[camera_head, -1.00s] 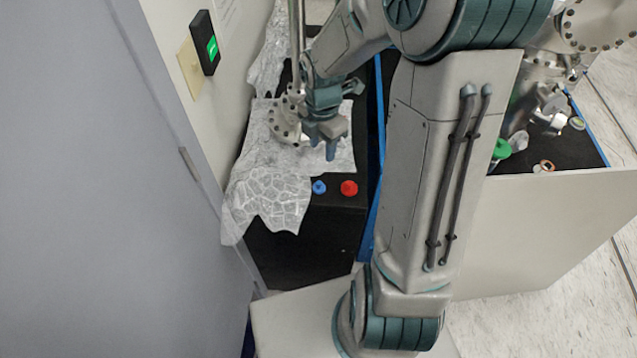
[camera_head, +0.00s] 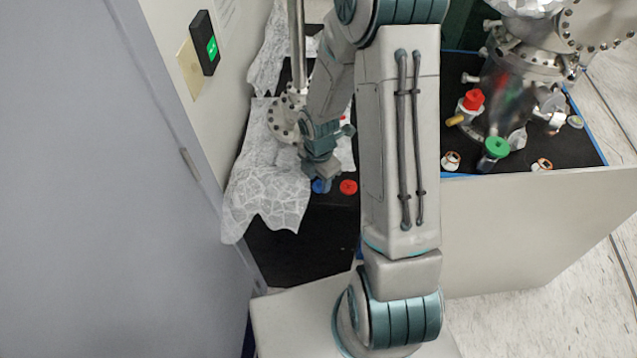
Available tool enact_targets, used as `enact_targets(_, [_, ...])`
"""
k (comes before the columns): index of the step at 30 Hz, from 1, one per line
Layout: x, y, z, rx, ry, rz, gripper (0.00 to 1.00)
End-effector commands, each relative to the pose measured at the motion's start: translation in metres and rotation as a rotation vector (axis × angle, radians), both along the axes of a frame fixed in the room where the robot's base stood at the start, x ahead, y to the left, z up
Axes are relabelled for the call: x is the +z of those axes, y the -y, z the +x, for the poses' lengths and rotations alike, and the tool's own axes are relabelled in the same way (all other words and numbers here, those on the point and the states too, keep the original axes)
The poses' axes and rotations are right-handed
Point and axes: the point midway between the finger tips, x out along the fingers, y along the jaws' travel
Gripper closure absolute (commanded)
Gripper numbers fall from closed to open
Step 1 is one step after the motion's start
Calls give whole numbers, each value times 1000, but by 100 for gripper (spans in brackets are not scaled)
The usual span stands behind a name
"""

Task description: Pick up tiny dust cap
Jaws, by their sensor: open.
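Two small caps lie on the black surface (camera_head: 300,248): a blue cap (camera_head: 319,187) and a red cap (camera_head: 348,187) to its right. I cannot tell which one is the tiny dust cap. My gripper (camera_head: 322,176) is open, pointing down, just above and behind the blue cap. Its fingers partly cover the blue cap, and I cannot tell whether they touch it. The red cap is apart from the fingers.
A crumpled patterned white sheet (camera_head: 262,190) lies left of the caps. A metal flange with a post (camera_head: 287,118) stands behind. A grey wall borders the left. At right, a metal vacuum chamber, a red knob (camera_head: 473,99) and a green knob (camera_head: 496,148) stand behind a pale panel (camera_head: 530,225).

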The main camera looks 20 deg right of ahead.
Motion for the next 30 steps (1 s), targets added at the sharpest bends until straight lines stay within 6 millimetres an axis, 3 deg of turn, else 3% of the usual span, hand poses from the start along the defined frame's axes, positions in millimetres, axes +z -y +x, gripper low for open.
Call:
enact_targets(8, [-2, 0, 0, 0, 1, -1, 59])
enact_targets(12, [-2, 0, 0, 0, 1, -1, 98])
enact_targets(13, [-2, 0, 0, 0, 1, -1, 100])
enact_targets(23, [-1, 0, 0, 0, 1, -1, 100])
enact_targets(30, [10, 1, 1, -2, 4, -1, 100])
